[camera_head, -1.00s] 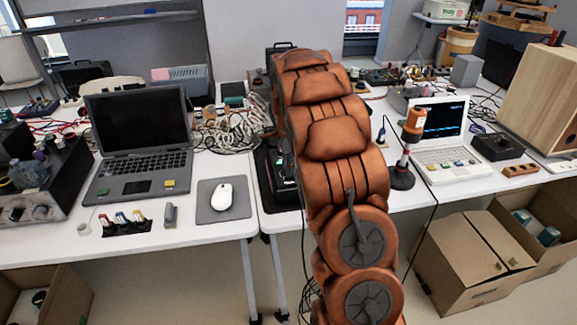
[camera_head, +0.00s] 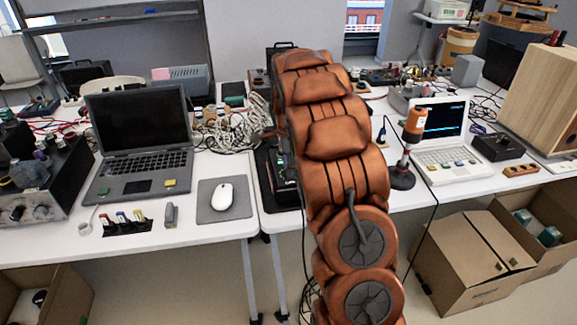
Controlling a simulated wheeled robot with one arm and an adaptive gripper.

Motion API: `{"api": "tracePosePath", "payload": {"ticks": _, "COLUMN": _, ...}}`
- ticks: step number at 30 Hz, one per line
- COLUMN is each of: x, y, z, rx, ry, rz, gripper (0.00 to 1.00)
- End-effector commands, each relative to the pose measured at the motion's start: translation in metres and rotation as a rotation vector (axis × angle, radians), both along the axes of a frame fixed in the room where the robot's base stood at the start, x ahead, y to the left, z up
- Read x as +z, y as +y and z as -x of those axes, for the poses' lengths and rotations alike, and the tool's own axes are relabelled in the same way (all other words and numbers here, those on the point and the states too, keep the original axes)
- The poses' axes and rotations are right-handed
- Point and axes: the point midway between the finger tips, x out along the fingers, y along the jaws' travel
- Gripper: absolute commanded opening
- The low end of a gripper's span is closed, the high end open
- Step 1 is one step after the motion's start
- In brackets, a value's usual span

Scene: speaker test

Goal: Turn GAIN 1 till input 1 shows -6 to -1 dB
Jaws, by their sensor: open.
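My orange arm runs up the middle of the view and covers much of the table behind it. My gripper is hidden behind the arm, so I cannot see its jaws or what they are near. A black device (camera_head: 285,172) lies on the table just left of the arm, partly covered by it. No GAIN 1 label, knob mark or input level reading can be made out. The white laptop (camera_head: 440,152) on the right has a dark screen with faint blue traces, too small to read.
An orange-topped microphone-like device (camera_head: 413,125) on a dark round base stands right of the arm. A dark laptop (camera_head: 140,140), a white mouse (camera_head: 222,196) and tangled cables (camera_head: 225,130) lie left. A wooden speaker box (camera_head: 540,100) stands far right; cardboard boxes (camera_head: 465,255) are below.

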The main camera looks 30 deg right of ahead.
Motion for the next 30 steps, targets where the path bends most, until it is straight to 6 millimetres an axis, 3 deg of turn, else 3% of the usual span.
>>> {"api": "tracePosePath", "payload": {"ticks": 8, "x": 0.018, "y": 0.000, "z": -0.001, "rx": 0.000, "ry": -0.003, "rz": 0.001, "gripper": 0.50}}
{"api": "tracePosePath", "payload": {"ticks": 21, "x": 0.097, "y": 0.000, "z": -0.002, "rx": 0.001, "ry": -0.006, "rz": 0.002, "gripper": 0.50}}
{"api": "tracePosePath", "payload": {"ticks": 30, "x": 0.118, "y": 0.000, "z": 0.000, "rx": 0.000, "ry": -0.001, "rz": 0.000, "gripper": 0.50}}
